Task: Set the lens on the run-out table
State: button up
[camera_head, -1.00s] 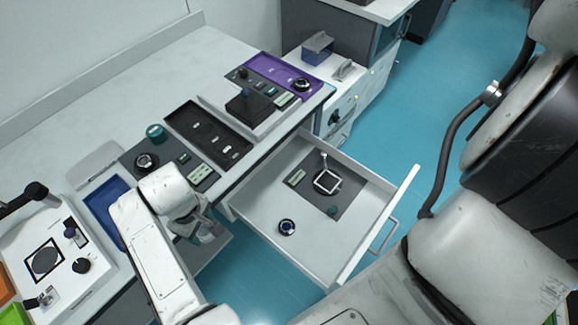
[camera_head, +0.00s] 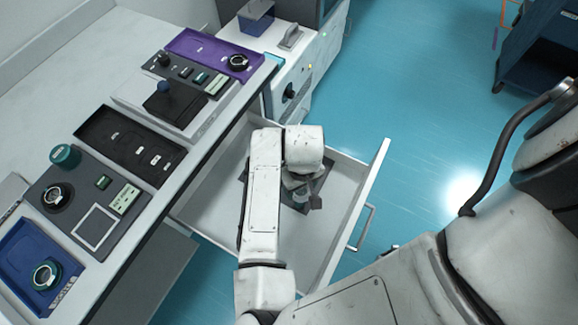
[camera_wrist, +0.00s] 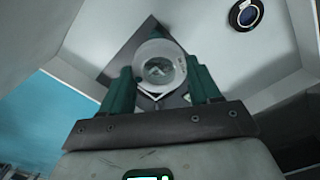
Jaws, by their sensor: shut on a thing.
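My gripper (camera_head: 300,190) is low over the open drawer in the head view. In the wrist view its teal fingers (camera_wrist: 162,88) are shut on a pale round piece with a glassy middle, which looks like the lens (camera_wrist: 160,62). The lens is over a grey mat (camera_wrist: 122,42) with a white square outline, partly hidden behind the fingers. I cannot tell whether the lens touches the mat. In the head view my arm hides the lens and most of the mat. No run-out table can be made out for sure.
A dark blue-centred round optic (camera_wrist: 244,14) lies on the drawer floor. The drawer's front wall (camera_head: 362,200) stands up at the right. On the bench are a blue tray (camera_head: 15,245) holding a ringed optic, an empty white square outline (camera_head: 96,227), a black tray (camera_head: 105,130) and a purple tray (camera_head: 200,42).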

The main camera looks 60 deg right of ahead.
jog(key=w+d+f, duration=0.4)
jog(key=d+f, duration=0.1)
jog(key=w+d+f+b, duration=0.1)
jog(key=w+d+f, duration=0.3)
jog(key=w, duration=0.1)
jog(key=shift+d+f, duration=0.35)
jog(key=shift+f+b, duration=0.55)
jog(key=shift+f, duration=0.9)
jog(key=shift+f, duration=0.2)
jog(key=o, duration=1.1)
jog(key=shift+r, duration=0.1)
